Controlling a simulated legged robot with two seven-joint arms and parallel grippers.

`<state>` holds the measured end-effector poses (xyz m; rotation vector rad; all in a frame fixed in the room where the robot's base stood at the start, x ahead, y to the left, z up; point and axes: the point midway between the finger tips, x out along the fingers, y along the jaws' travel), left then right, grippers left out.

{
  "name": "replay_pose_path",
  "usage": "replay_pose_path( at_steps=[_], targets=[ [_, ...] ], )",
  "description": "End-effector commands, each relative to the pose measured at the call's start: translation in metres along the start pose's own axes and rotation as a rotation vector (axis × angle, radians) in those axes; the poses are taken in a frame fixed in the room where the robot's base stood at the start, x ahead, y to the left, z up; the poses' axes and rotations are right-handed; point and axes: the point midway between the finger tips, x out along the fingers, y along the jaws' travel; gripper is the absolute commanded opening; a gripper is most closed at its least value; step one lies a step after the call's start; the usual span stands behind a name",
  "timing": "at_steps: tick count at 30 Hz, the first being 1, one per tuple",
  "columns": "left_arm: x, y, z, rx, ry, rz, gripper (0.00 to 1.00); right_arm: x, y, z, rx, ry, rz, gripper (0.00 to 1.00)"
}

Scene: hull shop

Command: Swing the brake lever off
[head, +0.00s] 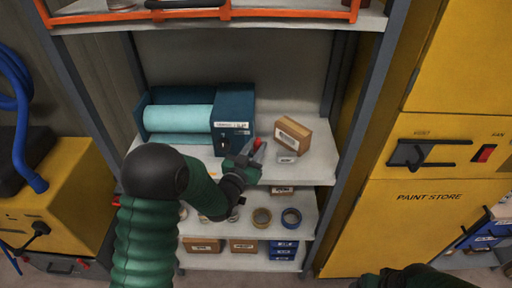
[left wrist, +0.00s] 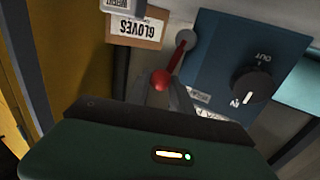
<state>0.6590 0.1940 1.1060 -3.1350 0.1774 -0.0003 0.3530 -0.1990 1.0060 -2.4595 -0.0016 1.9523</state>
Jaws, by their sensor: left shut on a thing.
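The brake lever (left wrist: 179,60) is a red bar with a red ball at its end, on the end of a blue dispenser box (left wrist: 225,60). In the left wrist view it runs from a grey round pivot down to the ball, which lies between my fingertips. My left gripper (left wrist: 160,88) is shut on the lever's ball end. In the head view the left gripper (head: 255,157) is at the right end of the dispenser (head: 233,105), where a bit of red shows; the hand hides most of the lever. My right arm shows dark at the bottom right edge; its fingers are not clear.
A light blue roll (head: 178,118) lies in the dispenser. A cardboard gloves box (head: 293,134) stands close right of the gripper on the same shelf (head: 318,165). Tape rolls (head: 291,218) and small boxes are below. A grey post and yellow paint cabinet (head: 420,220) bound the right.

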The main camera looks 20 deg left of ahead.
Motion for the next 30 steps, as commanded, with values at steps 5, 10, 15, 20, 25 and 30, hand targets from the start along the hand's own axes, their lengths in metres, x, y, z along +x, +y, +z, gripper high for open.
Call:
replay_pose_path(
  at_steps=[5,10,15,20,25,30],
  targets=[
    [-0.001,-0.002,0.004,0.001,-0.009,-0.004,0.0,0.0,0.0,0.0,0.0,0.0,0.0,0.76],
    [-0.001,0.0,0.004,0.022,-0.018,-0.003,0.0,0.001,0.0,0.0,0.0,0.0,0.0,0.76],
    [0.001,0.004,0.004,0.084,-0.043,-0.002,0.0,0.002,0.0,0.001,0.0,0.0,0.0,0.76],
    [0.004,0.011,0.006,0.184,-0.085,0.0,0.0,0.004,0.0,0.001,0.0,0.0,0.0,0.76],
    [0.007,0.02,0.009,0.325,-0.143,0.001,0.0,0.007,0.0,0.002,0.0,0.0,0.0,0.76],
    [0.011,0.028,0.014,0.474,-0.204,0.001,0.0,0.009,0.0,0.002,0.0,0.0,0.0,0.76]
  ],
)
